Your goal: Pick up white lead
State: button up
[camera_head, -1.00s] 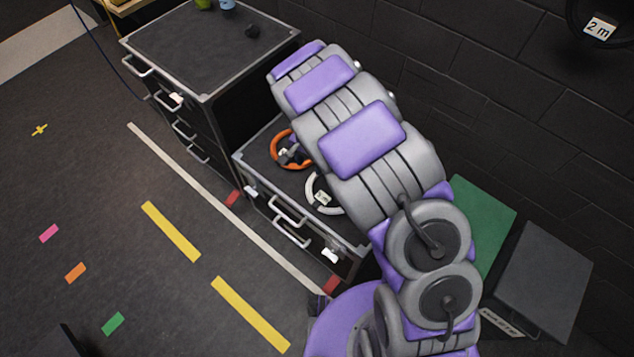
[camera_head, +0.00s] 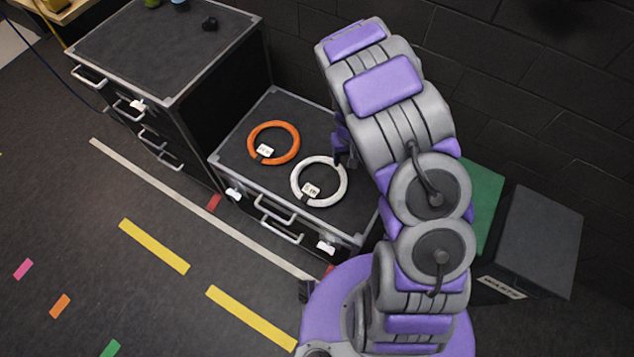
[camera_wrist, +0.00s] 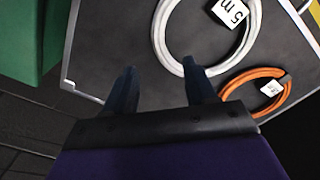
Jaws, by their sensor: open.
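The white lead (camera_head: 341,188) is a coiled ring with a small label, lying flat on the low black case (camera_head: 240,140). In the wrist view the white lead (camera_wrist: 162,45) lies just beyond my fingers, with its label reading 5 m. My gripper (camera_wrist: 157,75) is open and empty, its two dark fingers apart above the case top. The right finger's tip comes close to the ring's near edge; whether it touches I cannot tell. In the head view my gripper is mostly hidden behind my arm, at the ring's right.
An orange lead (camera_head: 273,124) lies left of the white one and shows in the wrist view (camera_wrist: 229,88). A taller black case (camera_head: 150,40) stands at the left. A green box (camera_head: 484,200) and a dark waste bin (camera_head: 540,240) stand at the right, by the wall.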

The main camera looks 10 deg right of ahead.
jog(key=b, duration=0.1)
send_over(343, 176)
notch_tip(343, 176, down, 7)
notch_tip(343, 176, down, 5)
jog(key=shift+d+f+b, duration=0.1)
jog(key=shift+b, duration=1.05)
grip_shut()
